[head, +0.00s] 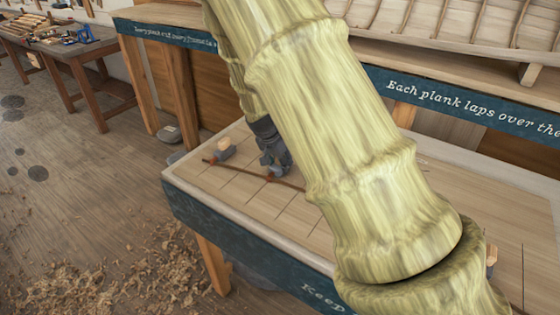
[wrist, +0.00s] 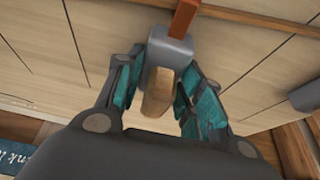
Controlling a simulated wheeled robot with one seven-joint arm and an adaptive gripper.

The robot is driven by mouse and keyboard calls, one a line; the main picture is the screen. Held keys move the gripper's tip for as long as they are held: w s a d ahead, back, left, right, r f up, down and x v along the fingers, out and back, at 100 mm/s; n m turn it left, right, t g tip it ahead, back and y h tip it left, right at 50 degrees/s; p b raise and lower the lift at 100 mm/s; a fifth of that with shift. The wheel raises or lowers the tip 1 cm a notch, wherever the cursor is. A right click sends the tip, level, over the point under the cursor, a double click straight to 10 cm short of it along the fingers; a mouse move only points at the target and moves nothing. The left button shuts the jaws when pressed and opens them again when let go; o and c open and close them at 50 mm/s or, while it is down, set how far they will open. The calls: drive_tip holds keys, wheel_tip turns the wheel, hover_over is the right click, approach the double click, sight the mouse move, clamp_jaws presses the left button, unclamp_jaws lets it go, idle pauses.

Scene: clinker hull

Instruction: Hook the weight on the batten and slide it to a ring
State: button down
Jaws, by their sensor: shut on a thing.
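My gripper (head: 272,158) is over the board, partly behind my arm in the head view. In the wrist view my gripper (wrist: 162,78) is shut around the wooden part (wrist: 157,92) of a grey weight (wrist: 170,50). An orange-brown hook (wrist: 184,20) sticks out of the weight's far side. The thin brown batten (head: 292,185) runs across the board, and the hook end is at it in the head view; I cannot tell whether it is seated over it. Most of the batten is hidden by my arm. I cannot make out a ring.
Another weight with a wooden top (head: 222,149) stands by the batten's left end. A wooden-topped piece (head: 491,255) shows right of my arm. The pale board (head: 235,190) has thin crossing lines. A lettered blue shelf (head: 460,98) stands behind the board.

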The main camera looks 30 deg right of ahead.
idle(0.3)
drive_tip(key=c, duration=0.9)
unclamp_jaws()
drive_tip(key=shift+o, duration=0.2)
drive_tip(key=shift+r, duration=0.1)
drive_tip(key=v, duration=1.1)
drive_tip(key=shift+r, duration=0.4)
drive_tip(key=shift+a, duration=0.15)
wheel_tip(320, 180, up, 7)
drive_tip(key=p, duration=0.5)
hover_over(272, 173)
